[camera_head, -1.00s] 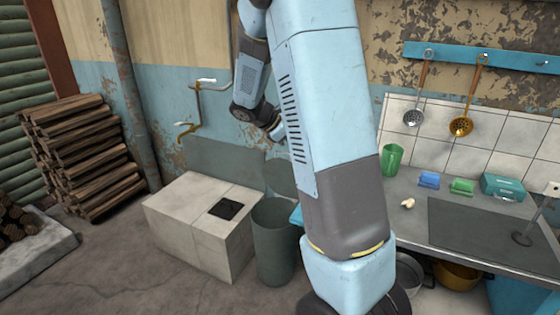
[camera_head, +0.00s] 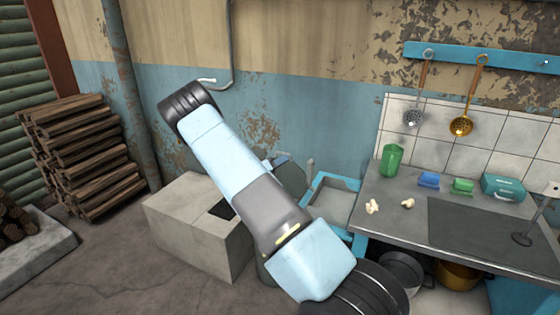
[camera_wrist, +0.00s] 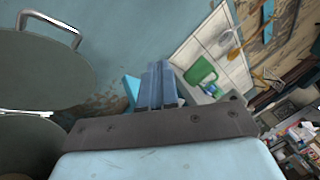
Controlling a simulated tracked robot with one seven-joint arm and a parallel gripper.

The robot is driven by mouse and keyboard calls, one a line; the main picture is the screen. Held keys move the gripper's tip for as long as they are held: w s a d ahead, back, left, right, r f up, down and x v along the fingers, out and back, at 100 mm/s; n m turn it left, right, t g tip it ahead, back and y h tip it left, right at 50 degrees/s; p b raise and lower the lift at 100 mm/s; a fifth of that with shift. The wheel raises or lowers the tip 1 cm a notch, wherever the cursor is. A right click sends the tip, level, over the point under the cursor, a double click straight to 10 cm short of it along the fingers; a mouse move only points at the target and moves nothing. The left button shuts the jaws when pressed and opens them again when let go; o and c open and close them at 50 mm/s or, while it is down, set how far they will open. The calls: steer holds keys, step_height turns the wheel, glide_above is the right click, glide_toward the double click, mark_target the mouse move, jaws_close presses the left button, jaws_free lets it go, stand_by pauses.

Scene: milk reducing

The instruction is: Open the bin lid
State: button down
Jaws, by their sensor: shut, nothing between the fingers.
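The round grey-green bin lid (camera_head: 292,176) stands raised at the back of the bin, near the wall, partly hidden by my arm in the head view. In the wrist view the lid (camera_wrist: 38,68) fills the left side, with a metal handle (camera_wrist: 52,24) at its top. Below it is the bin (camera_wrist: 30,138) with its rim; the bin body is almost all hidden behind my arm in the head view. My gripper (camera_wrist: 157,72) is shut and empty, to the right of the lid and apart from it in the wrist view.
A pale stone block (camera_head: 190,225) with a dark square opening stands left of the bin. A blue-framed basin (camera_head: 335,200) and a counter (camera_head: 400,225) with a green jug (camera_head: 392,161) are to the right. A wall pipe (camera_head: 132,100) rises behind.

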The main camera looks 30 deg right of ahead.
steer(key=w+a+f+n+t+y, duration=0.1)
steer(key=w+a+f+n+t, duration=0.15)
steer(key=f+n+t, duration=0.35)
steer(key=w+a+f+n+t+y, duration=0.1)
steer(key=w+f+n+t, duration=0.3)
steer(key=f+n, duration=0.3)
steer(key=x, duration=1.4)
steer(key=shift+a+r, duration=0.1)
